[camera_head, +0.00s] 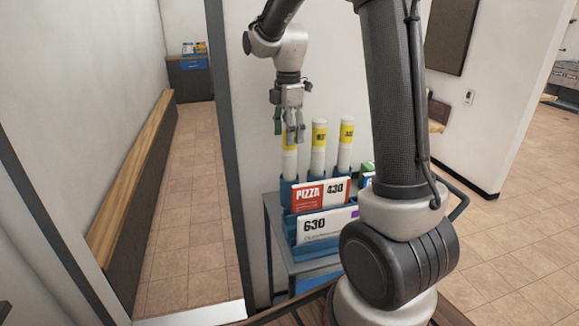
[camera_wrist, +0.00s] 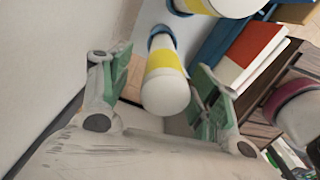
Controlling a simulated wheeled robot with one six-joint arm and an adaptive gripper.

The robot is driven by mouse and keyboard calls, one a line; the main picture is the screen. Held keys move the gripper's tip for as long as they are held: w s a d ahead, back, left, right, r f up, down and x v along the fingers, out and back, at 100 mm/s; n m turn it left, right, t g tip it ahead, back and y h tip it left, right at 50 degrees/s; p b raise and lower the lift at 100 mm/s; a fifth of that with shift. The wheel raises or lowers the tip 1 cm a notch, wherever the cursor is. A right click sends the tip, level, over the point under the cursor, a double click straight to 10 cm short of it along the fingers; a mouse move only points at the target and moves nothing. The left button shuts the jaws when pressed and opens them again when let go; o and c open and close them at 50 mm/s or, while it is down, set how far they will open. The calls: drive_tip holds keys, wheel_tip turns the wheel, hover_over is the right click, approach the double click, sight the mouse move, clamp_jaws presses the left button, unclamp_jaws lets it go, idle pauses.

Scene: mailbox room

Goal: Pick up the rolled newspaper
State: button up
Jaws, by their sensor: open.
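Three white rolls with yellow bands stand upright in a row in a blue holder (camera_head: 285,192); they look like the rolled newspapers. The left roll (camera_head: 289,166) is directly under my gripper (camera_head: 293,135), which partly covers its top. The middle roll (camera_head: 318,146) and right roll (camera_head: 346,143) stand clear of it. In the wrist view my gripper (camera_wrist: 160,78) is open, with a green-padded finger on each side of one roll (camera_wrist: 165,80). The roll's white end faces the camera, and I see no clear contact. A second roll (camera_wrist: 215,5) shows at the top edge.
In front of the rolls, the holder carries a red and white "PIZZA 430" card (camera_head: 318,194) and a white "630" card (camera_head: 325,225). It stands on a grey cart (camera_head: 310,268) close to a white wall (camera_head: 253,90). Open tiled floor (camera_head: 520,235) lies right.

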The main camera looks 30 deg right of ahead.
sight(290, 153)
drive_tip(key=f, duration=0.3)
drive_tip(key=shift+s+f, duration=0.2)
drive_tip(key=shift+f, duration=0.15)
drive_tip(key=shift+c, duration=0.2)
clamp_jaws()
drive_tip(key=shift+r, duration=0.15)
